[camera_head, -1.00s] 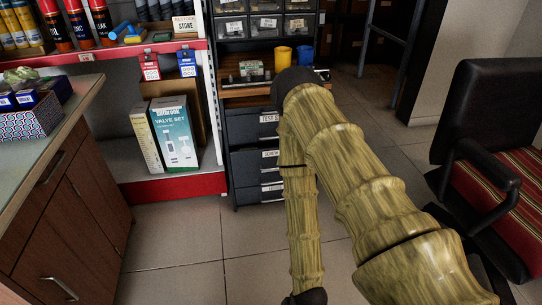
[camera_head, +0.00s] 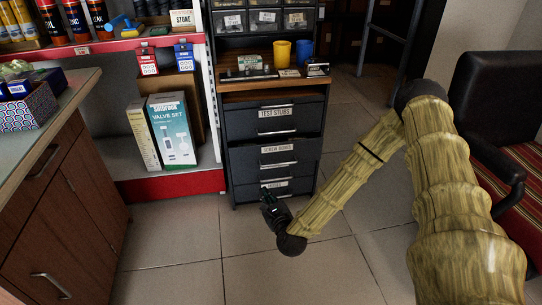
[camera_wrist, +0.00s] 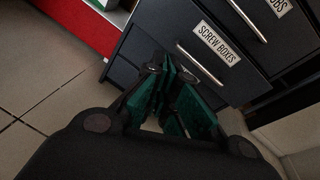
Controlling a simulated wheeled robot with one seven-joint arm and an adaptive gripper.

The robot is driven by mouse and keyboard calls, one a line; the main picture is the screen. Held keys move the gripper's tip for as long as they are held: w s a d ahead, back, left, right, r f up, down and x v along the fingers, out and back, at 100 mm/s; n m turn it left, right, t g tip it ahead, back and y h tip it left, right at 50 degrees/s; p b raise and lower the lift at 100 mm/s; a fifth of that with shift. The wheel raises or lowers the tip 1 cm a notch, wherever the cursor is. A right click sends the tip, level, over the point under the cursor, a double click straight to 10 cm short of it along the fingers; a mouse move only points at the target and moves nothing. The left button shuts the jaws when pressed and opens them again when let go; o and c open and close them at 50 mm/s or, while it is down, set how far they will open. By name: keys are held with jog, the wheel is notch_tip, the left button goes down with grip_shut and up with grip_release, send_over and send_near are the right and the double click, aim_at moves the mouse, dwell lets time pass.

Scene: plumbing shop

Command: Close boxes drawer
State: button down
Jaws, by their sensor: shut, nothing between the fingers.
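The boxes drawer is the middle dark front labelled "SCREW BOXES" (camera_head: 292,156) in the drawer cabinet, below the "TEST STUBS" drawer (camera_head: 290,122). It looks close to flush; I cannot tell whether a small gap remains. In the wrist view the "SCREW BOXES" front (camera_wrist: 225,68) and its bar handle (camera_wrist: 201,64) show beyond my fingers. My gripper (camera_head: 268,196) is low in front of the cabinet's lower left part, by the bottom drawer (camera_head: 300,186). In the wrist view my gripper (camera_wrist: 165,72) has its green-padded fingers together and empty. Contact with the front is unclear.
The red-edged shelf (camera_head: 175,187) with the valve set box (camera_head: 173,130) stands left of the cabinet. A wooden counter (camera_head: 65,205) is at the left and a black chair (camera_head: 492,95) at the right. Open tiled floor lies in front of the cabinet.

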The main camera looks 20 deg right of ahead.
jog(key=w+d+r+m+t+h, duration=0.2)
jog(key=w+d+r+m+h, duration=0.1)
jog(key=d+r+m, duration=0.25)
jog(key=b, duration=0.6)
send_near(270, 148)
jog(key=x, duration=0.7)
jog(key=shift+w, duration=0.1)
jog(key=shift+g, duration=0.3)
jog(key=shift+b+x, duration=0.4)
jog(key=shift+x, duration=0.9)
jog(key=shift+r, duration=0.1)
